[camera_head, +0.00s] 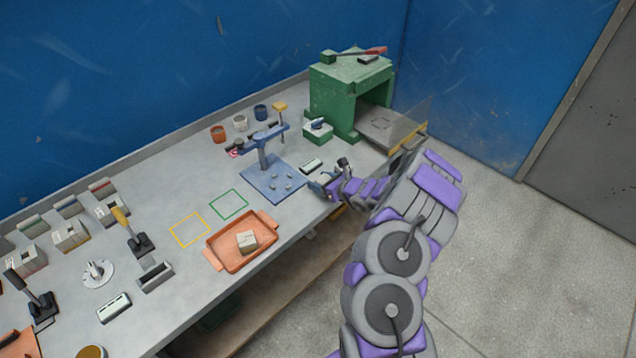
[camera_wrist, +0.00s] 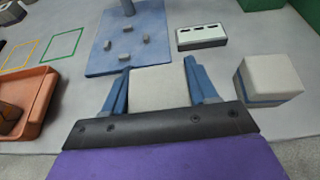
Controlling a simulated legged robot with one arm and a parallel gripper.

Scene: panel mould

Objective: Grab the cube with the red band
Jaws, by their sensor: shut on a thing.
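My gripper (camera_wrist: 157,92) is shut on a plain pale cube (camera_wrist: 160,88), with one blue finger on each side of it. The visible face of this cube shows no band; its other sides are hidden, so I cannot tell its band colour. In the head view my gripper (camera_head: 322,184) is at the bench's front edge, right of the blue stand. A second pale cube with a blue band (camera_wrist: 268,82) stands apart, to the right of my gripper in the wrist view.
The blue stand's base plate (camera_wrist: 98,52) lies just beyond the held cube. A white slotted block (camera_wrist: 202,37) is right of the plate. A green machine (camera_head: 333,92) stands at the back right. Yellow (camera_head: 189,230) and green (camera_head: 228,205) outlined squares are empty.

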